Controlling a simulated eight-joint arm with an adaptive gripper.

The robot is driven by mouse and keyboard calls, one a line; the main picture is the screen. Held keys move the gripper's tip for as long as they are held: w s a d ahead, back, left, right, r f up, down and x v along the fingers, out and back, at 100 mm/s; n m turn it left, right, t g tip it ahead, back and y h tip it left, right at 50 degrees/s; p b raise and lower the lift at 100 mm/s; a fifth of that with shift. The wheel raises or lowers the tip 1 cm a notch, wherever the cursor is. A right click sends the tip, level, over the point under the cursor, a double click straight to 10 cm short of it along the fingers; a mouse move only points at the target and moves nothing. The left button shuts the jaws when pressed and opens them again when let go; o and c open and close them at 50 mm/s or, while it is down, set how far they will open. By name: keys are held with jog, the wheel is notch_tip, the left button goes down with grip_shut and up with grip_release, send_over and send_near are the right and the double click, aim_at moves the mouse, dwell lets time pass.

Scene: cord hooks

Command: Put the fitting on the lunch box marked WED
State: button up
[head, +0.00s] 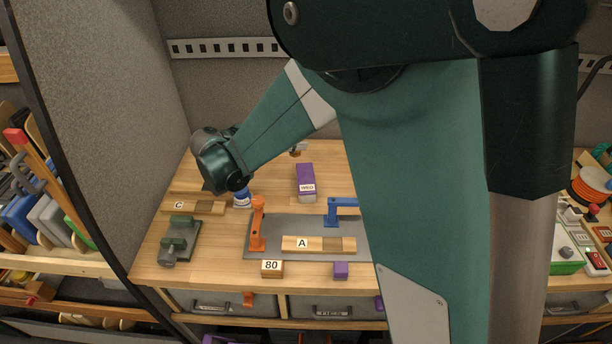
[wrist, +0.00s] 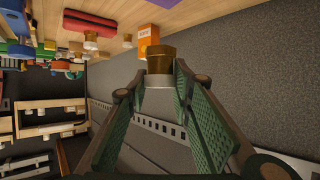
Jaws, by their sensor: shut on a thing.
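The lunch box marked WED (head: 305,174) is purple with a white label on its near end. It stands near the back of the wooden table in the head view, and its top looks bare. The fitting (wrist: 160,58), brown-gold with a pale grey lower part, is held between the fingertips of my gripper (wrist: 161,82) in the wrist view. My gripper is shut on it. In the head view my dark wrist is left of the lunch box, and the fingers and the held fitting cannot be made out.
A blue-and-white item (head: 242,198) stands below my wrist. Block C (head: 206,207), a green device (head: 180,240), an orange post (head: 258,224), a blue bracket (head: 343,209), block A (head: 290,243) and block 80 (head: 272,269) occupy the table. My arm hides its right side. An orange box (wrist: 149,36) shows beyond the fitting.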

jog(key=shift+s+d+r, duration=0.1)
jog(key=shift+s+d, duration=0.15)
send_over(298, 177)
jog(key=shift+w+a+f, duration=0.1)
jog(key=shift+w+f, duration=0.05)
jog(key=shift+f, duration=3)
jog(key=shift+f, duration=0.1)
jog(key=shift+f+b, duration=0.35)
jog(key=shift+f, duration=1.4)
jog(key=shift+f, duration=0.2)
jog(key=o, duration=0.9)
